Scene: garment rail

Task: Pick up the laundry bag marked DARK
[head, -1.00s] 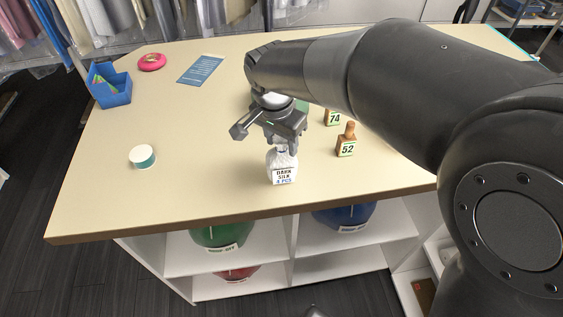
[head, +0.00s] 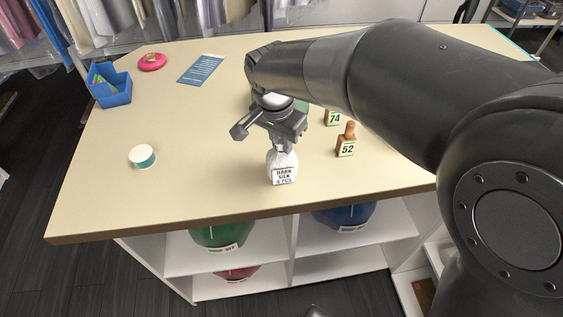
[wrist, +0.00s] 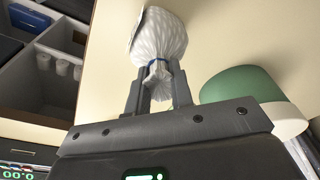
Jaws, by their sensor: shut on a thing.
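The small white laundry bag (head: 283,166) carries a label reading DARK SILK 4 PCS and stands near the front edge of the cream table (head: 210,190). My gripper (head: 278,142) is above it, pointing down. In the wrist view, the bag (wrist: 160,40) has a blue tie at its neck, and the fingers of my gripper (wrist: 158,90) are shut on the gathered neck. I cannot tell whether the bag's bottom touches the table.
Two wooden tags, 74 (head: 332,117) and 52 (head: 347,142), stand right of the bag. A green-and-white object (wrist: 245,95) is close beside my gripper. A tape roll (head: 142,157), blue box (head: 109,86), blue card (head: 201,70) and pink disc (head: 152,62) are left.

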